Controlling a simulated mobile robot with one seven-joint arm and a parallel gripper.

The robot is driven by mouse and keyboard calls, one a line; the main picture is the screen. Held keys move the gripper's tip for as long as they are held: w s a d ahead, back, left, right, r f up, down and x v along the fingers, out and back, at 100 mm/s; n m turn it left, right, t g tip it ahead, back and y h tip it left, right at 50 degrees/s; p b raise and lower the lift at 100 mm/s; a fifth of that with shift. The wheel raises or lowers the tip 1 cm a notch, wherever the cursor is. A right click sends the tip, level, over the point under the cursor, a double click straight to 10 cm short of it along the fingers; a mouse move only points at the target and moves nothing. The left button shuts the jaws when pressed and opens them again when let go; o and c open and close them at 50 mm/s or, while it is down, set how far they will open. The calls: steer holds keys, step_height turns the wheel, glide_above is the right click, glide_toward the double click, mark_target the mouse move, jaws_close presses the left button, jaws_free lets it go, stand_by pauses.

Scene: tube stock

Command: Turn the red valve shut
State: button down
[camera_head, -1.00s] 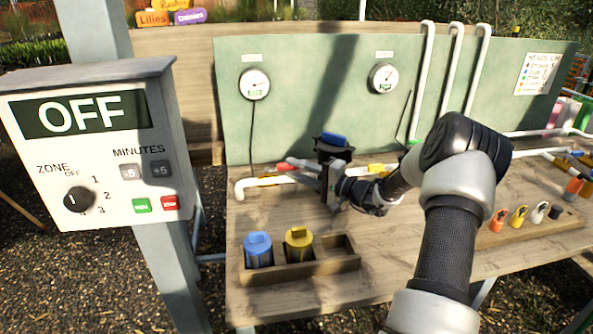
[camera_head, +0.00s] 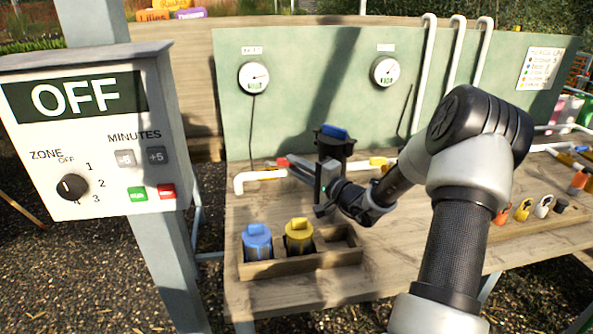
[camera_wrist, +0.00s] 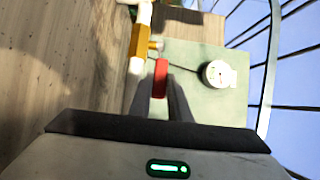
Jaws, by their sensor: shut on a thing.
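The red valve handle (camera_wrist: 160,78) is between my gripper's two dark fingers (camera_wrist: 165,92) in the wrist view. My gripper is shut on it. In the head view a small red part of the handle (camera_head: 282,162) shows at the left end of my gripper (camera_head: 297,165), by the white pipe (camera_head: 248,181) on the wooden bench. The fingers reach left from my wrist. The valve body is mostly hidden by the gripper. In the wrist view, a white pipe with a yellow-orange section (camera_wrist: 139,40) runs just left of the handle.
A black housing with a blue top (camera_head: 335,133) stands close behind my gripper. A wooden tray (camera_head: 290,267) with blue and yellow canisters is in front. Two gauges (camera_head: 253,76) hang on the green panel. The control box (camera_head: 75,100) at left reads OFF.

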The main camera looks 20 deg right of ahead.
steer(key=shift+s+a+m+h, duration=0.1)
steer(key=shift+a+m+h, duration=0.05)
steer(key=shift+m+h, duration=0.2)
steer(key=c, duration=1.9)
jaws_free()
